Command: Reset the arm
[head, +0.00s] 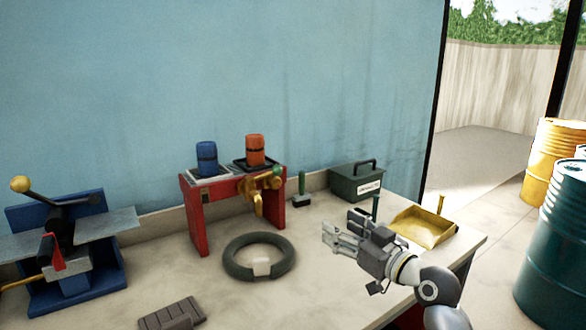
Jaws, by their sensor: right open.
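My right gripper (346,232) is in the head view, above the right part of the workbench. Its fingers point left and are apart, with nothing between them. My right arm comes in from the lower right corner. The gripper is to the right of a dark ring (232,262) and in front of a green toolbox (356,182). My left gripper is not in view.
A red stand (195,222) holds a blue container (207,158), an orange container (255,150) and a brass tap (258,198). A yellow dustpan (424,228) lies beside my right gripper. A blue machine (75,290) stands left. Drums (556,240) stand right.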

